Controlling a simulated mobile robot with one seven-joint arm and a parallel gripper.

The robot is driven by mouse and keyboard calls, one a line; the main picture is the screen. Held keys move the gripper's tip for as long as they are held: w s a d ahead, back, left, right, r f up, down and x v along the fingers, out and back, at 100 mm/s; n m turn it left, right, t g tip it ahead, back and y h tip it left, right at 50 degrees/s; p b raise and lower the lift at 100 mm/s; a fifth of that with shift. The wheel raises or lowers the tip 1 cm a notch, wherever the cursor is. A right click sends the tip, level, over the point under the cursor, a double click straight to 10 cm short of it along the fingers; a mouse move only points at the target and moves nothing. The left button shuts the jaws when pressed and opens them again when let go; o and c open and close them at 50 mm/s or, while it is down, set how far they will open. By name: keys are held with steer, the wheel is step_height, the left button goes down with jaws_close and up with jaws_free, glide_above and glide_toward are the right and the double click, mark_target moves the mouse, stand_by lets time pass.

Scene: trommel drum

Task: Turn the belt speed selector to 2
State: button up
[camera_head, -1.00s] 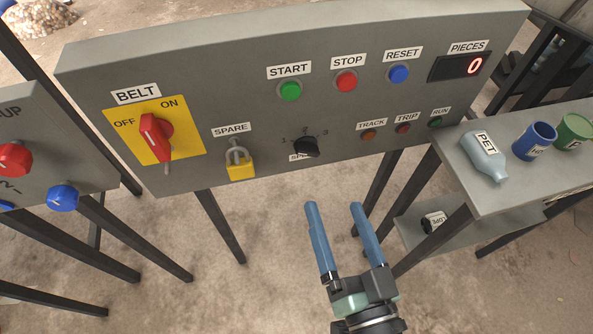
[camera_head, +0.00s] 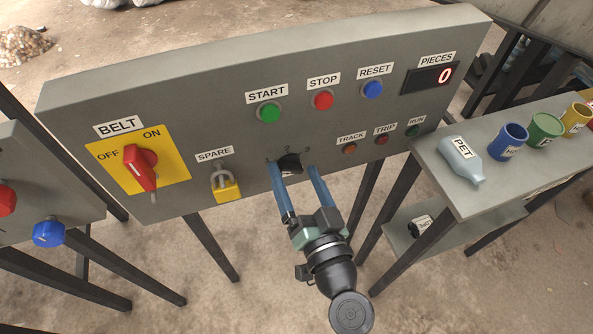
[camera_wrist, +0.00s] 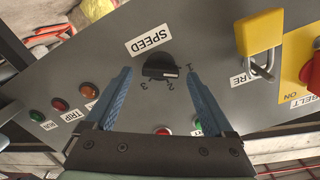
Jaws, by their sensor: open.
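The speed selector is a black round knob (camera_head: 289,162) low on the grey control panel. The wrist view shows the knob (camera_wrist: 158,64) with the SPEED label (camera_wrist: 149,39) and the numerals 1, 2 and 3 around it. A small white mark shows on the knob's edge near the 2, but I cannot tell its exact setting. My gripper (camera_head: 292,167) is open, with its blue fingers on either side of the knob. The wrist view shows my gripper (camera_wrist: 159,72) with a small gap between each finger and the knob. The SPEED label is hidden in the head view.
The yellow padlock (camera_head: 227,191) and red BELT switch (camera_head: 141,168) are left of the knob. The START (camera_head: 269,113), STOP (camera_head: 323,99) and RESET (camera_head: 372,89) buttons are above. Indicator lamps (camera_head: 349,149) are right. A shelf (camera_head: 455,196) holds a PET bottle and cups.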

steer(key=shift+w, duration=0.2)
steer(key=shift+c, duration=0.3)
steer(key=c, duration=1.3)
steer(key=shift+m, duration=0.4)
steer(key=m, duration=0.5)
steer(key=shift+f+m, duration=0.1)
steer(key=shift+m, duration=0.2)
steer(key=m+p, duration=0.1)
steer(key=m, duration=0.4)
steer(key=shift+d+f, duration=0.1)
steer(key=shift+m, duration=0.3)
